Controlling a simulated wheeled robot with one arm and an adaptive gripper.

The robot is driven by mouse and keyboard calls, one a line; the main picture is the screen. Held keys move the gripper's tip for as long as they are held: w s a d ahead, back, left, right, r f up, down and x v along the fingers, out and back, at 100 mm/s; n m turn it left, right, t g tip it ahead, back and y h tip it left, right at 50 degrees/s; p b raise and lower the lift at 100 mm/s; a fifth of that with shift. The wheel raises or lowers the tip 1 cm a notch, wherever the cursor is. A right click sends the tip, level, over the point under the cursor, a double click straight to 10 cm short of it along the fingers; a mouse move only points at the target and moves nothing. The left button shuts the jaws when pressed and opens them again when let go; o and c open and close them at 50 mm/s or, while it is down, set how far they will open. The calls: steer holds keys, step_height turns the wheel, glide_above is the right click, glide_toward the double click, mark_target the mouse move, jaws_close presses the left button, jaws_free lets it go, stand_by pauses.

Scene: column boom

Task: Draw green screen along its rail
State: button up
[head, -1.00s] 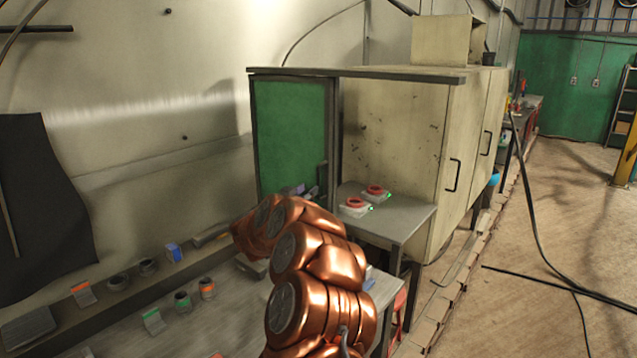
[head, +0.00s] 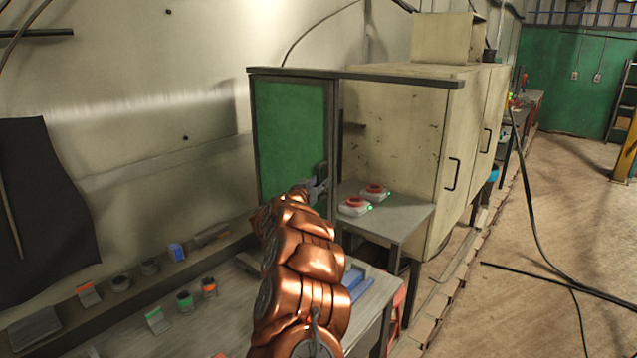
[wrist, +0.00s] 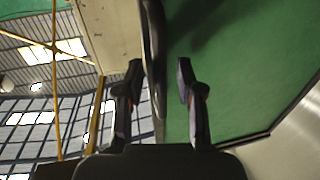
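The green screen (head: 288,138) hangs in a dark frame under a dark overhead rail (head: 400,77), at the rail's left part. To the right of the screen the rail's span is open. My gripper (head: 321,184) is at the dark upright on the screen's right edge. In the wrist view my gripper (wrist: 158,74) has its two fingers apart. A dark upright bar with a curved part (wrist: 153,45) shows between and beyond the fingers, beside the green panel (wrist: 245,60). I cannot tell whether either finger touches the bar.
A small grey table (head: 395,218) with two red-topped devices (head: 355,206) stands right of the screen. A beige cabinet (head: 465,150) is behind it. A workbench (head: 225,300) with cups and small items lies below left. The floor at right is open, with cables.

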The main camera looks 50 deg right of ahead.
steer(key=shift+c, duration=0.3)
jaws_close()
stand_by(0.5)
